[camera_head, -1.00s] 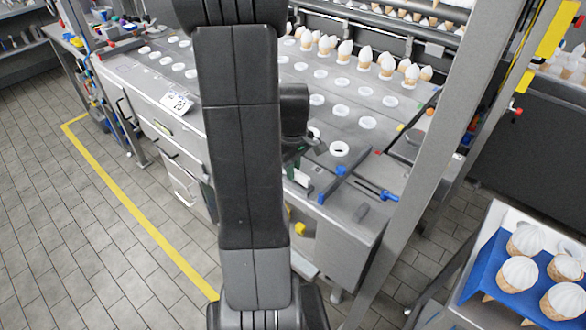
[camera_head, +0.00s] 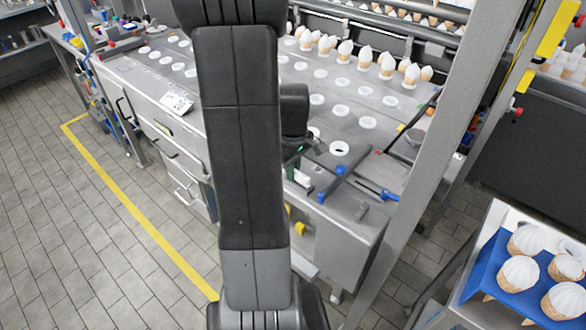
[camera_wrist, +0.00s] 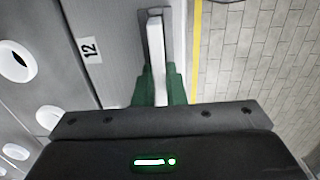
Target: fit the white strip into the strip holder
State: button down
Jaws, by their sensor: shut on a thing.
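My gripper (camera_wrist: 159,92) has green fingertips, shut on both sides of the white strip (camera_wrist: 156,50). The strip is long and narrow and points away from the gripper in the wrist view. A grey frame, which looks like the strip holder (camera_wrist: 168,28), lies around the far part of the strip at the counter's front edge. I cannot tell whether the strip is seated in it or just above it. In the head view my arm hides most of this spot; a small white piece, likely the strip (camera_head: 302,179), shows beside it.
The metal counter (camera_head: 330,125) has rows of white-rimmed holes, with white-topped cones (camera_head: 345,50) at the back. Blue-ended rods (camera_head: 340,170) lie right of my gripper. A steel post (camera_head: 425,150) stands further right, before a blue tray (camera_head: 478,268) of cones. A "12" label (camera_wrist: 90,49) sits near the strip.

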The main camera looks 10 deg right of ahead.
jog(key=shift+f, duration=0.4)
jog(key=shift+r, duration=0.2)
jog(key=shift+r, duration=0.3)
jog(key=shift+f+b, duration=0.3)
jog(key=shift+f, duration=0.15)
dwell(2.3)
jog(key=c, duration=1.4)
grip_release()
notch_tip(320, 180, up, 14)
